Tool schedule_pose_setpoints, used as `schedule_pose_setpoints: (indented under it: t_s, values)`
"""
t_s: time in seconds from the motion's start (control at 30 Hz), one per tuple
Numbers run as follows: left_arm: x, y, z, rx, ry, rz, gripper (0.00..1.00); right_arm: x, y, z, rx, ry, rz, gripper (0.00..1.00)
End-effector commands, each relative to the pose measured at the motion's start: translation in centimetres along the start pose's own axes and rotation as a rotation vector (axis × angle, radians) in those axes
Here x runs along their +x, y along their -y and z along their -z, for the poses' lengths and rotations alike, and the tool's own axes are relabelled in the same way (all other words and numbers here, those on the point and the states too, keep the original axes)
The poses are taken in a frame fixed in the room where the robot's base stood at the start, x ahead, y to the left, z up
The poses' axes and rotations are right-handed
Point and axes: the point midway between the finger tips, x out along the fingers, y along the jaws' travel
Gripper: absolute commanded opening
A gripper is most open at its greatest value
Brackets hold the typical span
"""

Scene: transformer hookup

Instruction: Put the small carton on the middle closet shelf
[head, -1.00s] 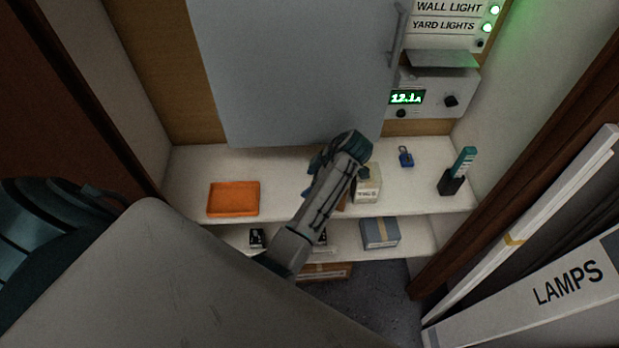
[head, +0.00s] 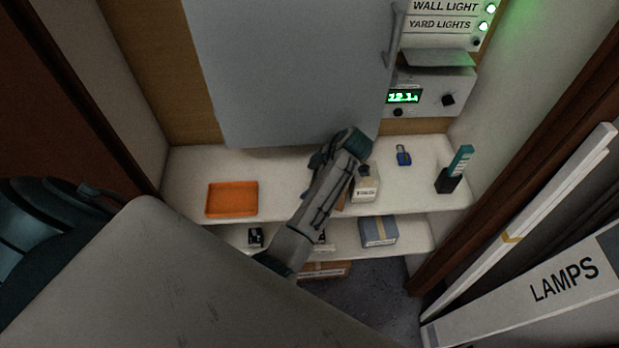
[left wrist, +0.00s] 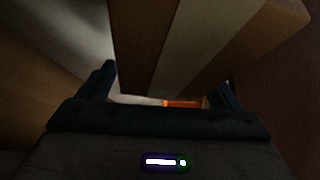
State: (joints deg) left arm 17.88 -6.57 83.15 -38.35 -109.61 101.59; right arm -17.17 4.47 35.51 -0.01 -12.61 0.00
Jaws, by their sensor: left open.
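A brown carton with a paler stripe (left wrist: 200,45) fills the upper part of the left wrist view, very close. I take it for the small carton; in the head view only a sliver of brown shows beside my left arm, so I cannot tell what it rests on. My left gripper (left wrist: 165,88) is open, with a finger at each side of the left wrist view and the carton in front of them. I cannot tell if they touch. The closet has an upper shelf (head: 280,180) and a lower shelf (head: 410,243). My right gripper is out of view.
The upper shelf holds an orange tray (head: 232,199), a cream box (head: 366,189), a blue padlock (head: 403,157) and a dark holder (head: 448,183). A grey taped box (head: 379,231) stands on the lower shelf. A brown box (head: 325,270) lies below. A LAMPS box (head: 530,300) stands right.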

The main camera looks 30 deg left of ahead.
Motion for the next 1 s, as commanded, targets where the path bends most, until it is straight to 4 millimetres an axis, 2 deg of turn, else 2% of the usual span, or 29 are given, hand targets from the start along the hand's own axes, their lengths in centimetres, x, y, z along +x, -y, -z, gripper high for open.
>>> schedule_pose_setpoints:
  t_s: [0.03,0.2,0.5,0.7,1.0]
  values:
    - [-1.4,-0.1,0.3,0.000,0.002,-0.001,0.86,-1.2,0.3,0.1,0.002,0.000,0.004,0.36]
    - [-4.9,0.0,0.4,0.001,0.002,-0.001,0.86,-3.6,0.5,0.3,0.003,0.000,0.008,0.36]
    - [-9.9,0.0,0.2,0.000,0.001,-0.001,0.86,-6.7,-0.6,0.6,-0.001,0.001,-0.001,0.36]
    - [-11.1,0.0,0.1,0.000,0.000,-0.001,0.86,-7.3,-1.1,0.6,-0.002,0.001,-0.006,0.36]
    - [-11.1,0.0,0.0,0.000,0.000,-0.001,0.86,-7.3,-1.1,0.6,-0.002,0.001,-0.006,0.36]
